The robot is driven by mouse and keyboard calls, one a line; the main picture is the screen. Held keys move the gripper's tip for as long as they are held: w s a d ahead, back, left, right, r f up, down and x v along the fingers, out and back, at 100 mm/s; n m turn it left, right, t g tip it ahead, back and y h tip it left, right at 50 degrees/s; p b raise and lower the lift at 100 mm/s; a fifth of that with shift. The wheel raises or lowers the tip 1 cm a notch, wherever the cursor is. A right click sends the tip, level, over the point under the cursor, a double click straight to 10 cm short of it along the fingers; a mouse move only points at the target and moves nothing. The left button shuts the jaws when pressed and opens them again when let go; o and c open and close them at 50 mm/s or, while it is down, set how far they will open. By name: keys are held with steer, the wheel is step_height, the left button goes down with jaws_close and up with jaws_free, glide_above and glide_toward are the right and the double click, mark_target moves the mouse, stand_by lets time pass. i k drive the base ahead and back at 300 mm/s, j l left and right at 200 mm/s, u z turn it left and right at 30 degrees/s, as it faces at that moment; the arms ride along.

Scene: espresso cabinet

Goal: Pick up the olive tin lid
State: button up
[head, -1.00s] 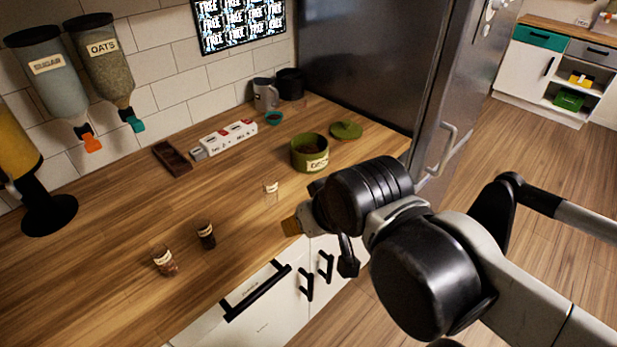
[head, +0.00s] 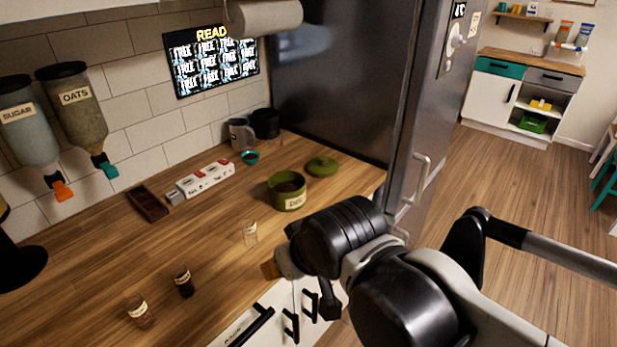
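The olive tin lid (head: 322,167) lies on the wooden counter, a round green disc with a small knob on top. It is just behind and to the right of the open olive tin (head: 287,192), which has a pale label and dark contents. My gripper (head: 270,270) is at the front edge of the counter, nearer the camera than the tin and well apart from the lid.
A small clear jar (head: 250,233) stands between my gripper and the tin. Two more small jars stand at front left, one dark (head: 184,281). The fridge (head: 340,80) borders the counter's right end.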

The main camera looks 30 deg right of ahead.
mark_target(322, 167)
steer(key=i+l+z, duration=0.15)
steer(key=i+z, duration=0.75)
